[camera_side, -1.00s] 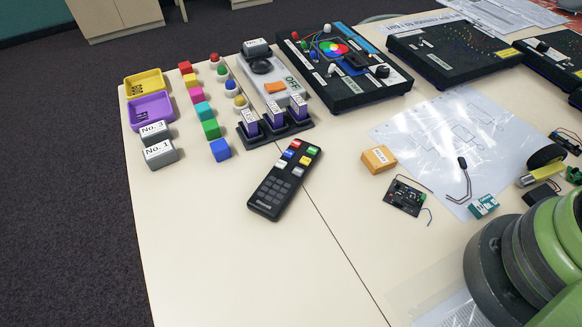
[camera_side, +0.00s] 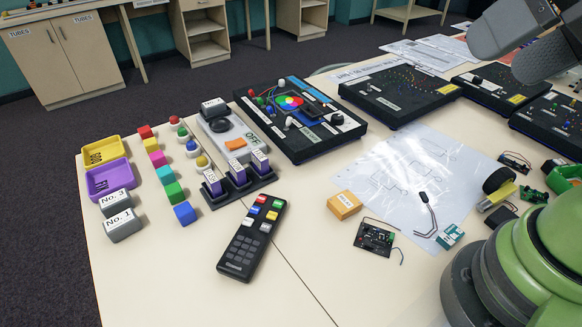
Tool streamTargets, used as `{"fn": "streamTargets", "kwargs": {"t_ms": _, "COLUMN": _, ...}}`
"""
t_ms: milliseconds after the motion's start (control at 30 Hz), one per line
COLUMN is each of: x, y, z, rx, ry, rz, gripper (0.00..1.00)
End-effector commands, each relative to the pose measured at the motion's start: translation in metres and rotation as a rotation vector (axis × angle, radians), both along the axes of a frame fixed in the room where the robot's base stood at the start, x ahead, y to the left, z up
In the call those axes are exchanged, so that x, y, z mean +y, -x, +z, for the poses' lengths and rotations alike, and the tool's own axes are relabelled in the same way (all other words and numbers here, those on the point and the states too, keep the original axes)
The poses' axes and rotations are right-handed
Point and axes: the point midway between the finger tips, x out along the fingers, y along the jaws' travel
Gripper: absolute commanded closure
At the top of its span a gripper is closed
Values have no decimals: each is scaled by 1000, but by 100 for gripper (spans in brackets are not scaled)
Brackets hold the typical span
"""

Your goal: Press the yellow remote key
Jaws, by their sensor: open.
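The black remote (camera_side: 252,243) lies face up on the table, slanted, with its coloured keys at the far end. The yellow key (camera_side: 271,215) is in the right column, just below the green key (camera_side: 277,204) and right of the blue key (camera_side: 255,210). A red key (camera_side: 261,199) is beside the green one, and white keys are below. Nothing covers the remote.
A stand with purple-and-white blocks (camera_side: 238,180) is just behind the remote. Coloured cubes (camera_side: 185,213) stand to its left. A small orange box (camera_side: 344,205) and a circuit board (camera_side: 374,238) lie to its right. The table in front is clear.

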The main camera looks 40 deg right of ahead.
Motion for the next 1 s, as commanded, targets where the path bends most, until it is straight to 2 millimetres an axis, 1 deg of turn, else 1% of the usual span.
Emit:
{"fn": "streamTargets", "kwargs": {"t_ms": 767, "x": 0, "y": 0, "z": 0, "rx": 0, "ry": 0, "rz": 0, "gripper": 13}}
{"fn": "streamTargets", "kwargs": {"t_ms": 867, "x": 0, "y": 0, "z": 0, "rx": 0, "ry": 0, "rz": 0, "gripper": 34}}
{"fn": "streamTargets", "kwargs": {"t_ms": 900, "x": 0, "y": 0, "z": 0, "rx": 0, "ry": 0, "rz": 0, "gripper": 43}}
{"fn": "streamTargets", "kwargs": {"t_ms": 967, "x": 0, "y": 0, "z": 0, "rx": 0, "ry": 0, "rz": 0, "gripper": 57}}
{"fn": "streamTargets", "kwargs": {"t_ms": 1000, "x": 0, "y": 0, "z": 0, "rx": 0, "ry": 0, "rz": 0, "gripper": 66}}
